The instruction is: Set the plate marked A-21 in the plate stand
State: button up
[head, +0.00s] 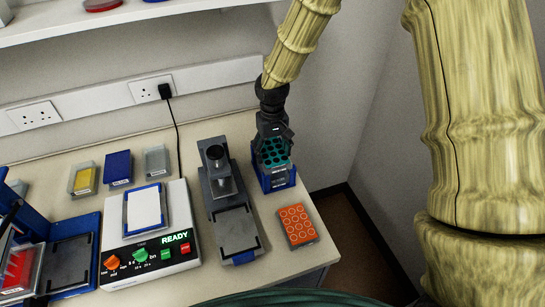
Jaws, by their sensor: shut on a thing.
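My gripper (272,130) points down at the bench's right part and is shut on a teal plate with dark round wells (273,153). The gripper covers the plate's upper part. The plate stands steeply, its welled face towards the camera. Its lower edge is at a blue holder (277,181), which looks like the plate stand. I cannot tell whether the plate rests in it or is just above it. No A-21 mark can be read on the plate from here.
An orange welled plate (298,226) lies in front of the blue holder, near the bench edge. A grey press-like device (235,230) stands close on the left. Further left are a white READY instrument (165,257), small boxes (118,168) and a blue-framed device (72,262).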

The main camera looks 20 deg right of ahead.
jog(key=shift+s+f+p, duration=0.1)
jog(key=shift+f+p, duration=0.6)
jog(key=shift+f, duration=1.4)
jog(key=shift+f, duration=0.2)
jog(key=o, duration=1.1)
jog(key=shift+r+b, duration=2.2)
jog(key=shift+r, duration=4)
jog(key=shift+r, duration=0.1)
